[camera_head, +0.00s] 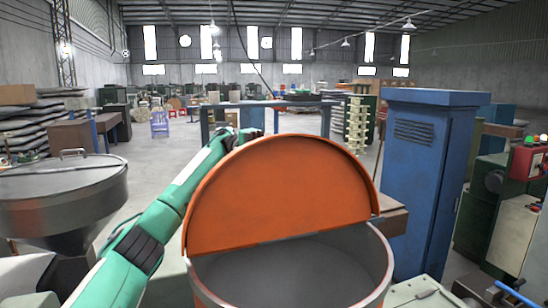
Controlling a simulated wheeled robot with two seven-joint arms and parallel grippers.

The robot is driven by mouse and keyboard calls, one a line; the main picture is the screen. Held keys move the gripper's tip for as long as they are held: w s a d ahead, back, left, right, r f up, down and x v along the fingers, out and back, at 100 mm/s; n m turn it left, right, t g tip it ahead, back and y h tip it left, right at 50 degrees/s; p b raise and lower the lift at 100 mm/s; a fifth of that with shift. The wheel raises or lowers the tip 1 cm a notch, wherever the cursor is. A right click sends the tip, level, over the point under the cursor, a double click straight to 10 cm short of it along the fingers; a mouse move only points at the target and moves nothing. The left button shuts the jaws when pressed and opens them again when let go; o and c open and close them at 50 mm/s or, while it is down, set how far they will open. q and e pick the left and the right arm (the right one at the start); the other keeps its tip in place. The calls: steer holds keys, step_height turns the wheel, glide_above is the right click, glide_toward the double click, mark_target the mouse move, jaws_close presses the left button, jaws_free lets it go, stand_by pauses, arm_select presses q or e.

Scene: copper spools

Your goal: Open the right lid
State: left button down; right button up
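An orange half-round lid (290,190) stands raised, close to upright, with its straight edge across the top of a round drum (376,262). The drum's near half is open, showing a bare grey inside. My green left arm comes in from the lower left and reaches up along the lid's left side. Its far end, with my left gripper (248,134), is at the lid's upper left rim, partly hidden behind it. I cannot make out its fingers or whether they touch the lid. My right gripper is not in view.
A grey metal hopper (60,208) with a flat, handled cover stands at left. A tall blue cabinet (412,165) stands close at right, with a machine bearing a red control box (527,163) beyond it. Open floor lies behind, towards the back wall.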

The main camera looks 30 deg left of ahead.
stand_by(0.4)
arm_select(q)
steer(key=c, duration=1.5)
jaws_free()
steer(key=shift+w, duration=0.1)
steer(key=shift+o, duration=0.2)
